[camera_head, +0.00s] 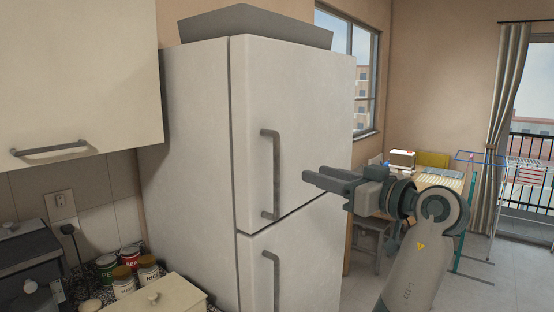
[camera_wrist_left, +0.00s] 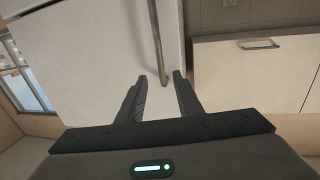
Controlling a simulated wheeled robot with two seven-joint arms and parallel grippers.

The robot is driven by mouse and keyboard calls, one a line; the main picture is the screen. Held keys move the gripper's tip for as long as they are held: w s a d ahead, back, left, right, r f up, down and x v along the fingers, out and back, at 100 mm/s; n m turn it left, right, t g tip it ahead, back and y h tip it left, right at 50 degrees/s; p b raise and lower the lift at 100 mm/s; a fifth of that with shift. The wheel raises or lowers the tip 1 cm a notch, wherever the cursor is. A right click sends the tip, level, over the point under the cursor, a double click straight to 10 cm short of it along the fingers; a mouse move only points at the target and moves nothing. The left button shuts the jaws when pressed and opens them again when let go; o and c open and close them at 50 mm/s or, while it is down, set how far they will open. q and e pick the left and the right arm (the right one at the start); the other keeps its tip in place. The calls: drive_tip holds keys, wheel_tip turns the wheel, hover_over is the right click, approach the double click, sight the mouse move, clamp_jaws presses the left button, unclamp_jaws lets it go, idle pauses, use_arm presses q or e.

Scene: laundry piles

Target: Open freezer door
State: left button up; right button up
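A white fridge-freezer (camera_head: 190,160) stands in the middle of the head view with an upper door (camera_head: 305,100) and a lower door (camera_head: 310,255), both shut. The pictures do not label which is the freezer. The upper door has a grey vertical handle (camera_head: 276,172); the lower door has a similar one (camera_head: 275,280). My left gripper (camera_head: 312,177) is to the right of the upper handle, apart from it, pointing left. In the left wrist view, which looks upside down, the gripper (camera_wrist_left: 160,77) is open and empty. A handle (camera_wrist_left: 156,40) shows beyond its fingers. My right gripper is not in view.
A wall cabinet (camera_head: 80,75) hangs left of the fridge, above a counter with several jars (camera_head: 130,257). A grey box (camera_head: 255,25) lies on top of the fridge. A table (camera_head: 440,180) and drying rack (camera_head: 525,180) stand at right. Floor (camera_head: 500,270) is clear there.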

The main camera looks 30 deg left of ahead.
sight(279, 162)
use_arm(q)
drive_tip(key=p+x, duration=0.6)
drive_tip(key=x, duration=0.8)
drive_tip(key=shift+s, duration=0.1)
drive_tip(key=shift+a, duration=0.4)
drive_tip(key=shift+c, duration=0.3)
clamp_jaws()
